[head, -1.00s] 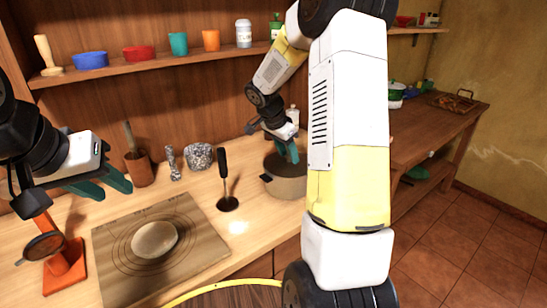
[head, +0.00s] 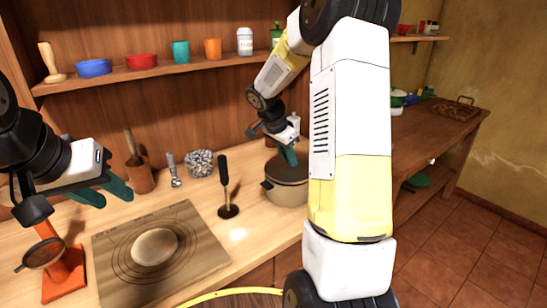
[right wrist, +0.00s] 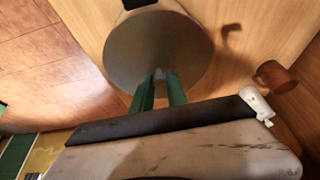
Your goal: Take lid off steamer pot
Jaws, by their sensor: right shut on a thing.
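The steamer pot (head: 285,193) is a tan-brown round pot on the wooden counter, partly hidden behind my right arm. Its grey round lid (head: 279,170) lies over the pot's top; I cannot tell whether there is a small gap. In the right wrist view the lid (right wrist: 150,45) is a dark grey disc. My right gripper (head: 288,160) is above the lid, its green fingers shut on the lid's small knob (right wrist: 160,74). My left gripper (head: 112,194) is open and empty above the counter at the left, its green fingers apart.
A dark-handled tool (head: 224,187) stands left of the pot. A board (head: 195,250) with dough (head: 154,246), an orange stand (head: 63,272) and a brown cup (head: 139,177) are further left. A shelf (head: 170,71) runs behind.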

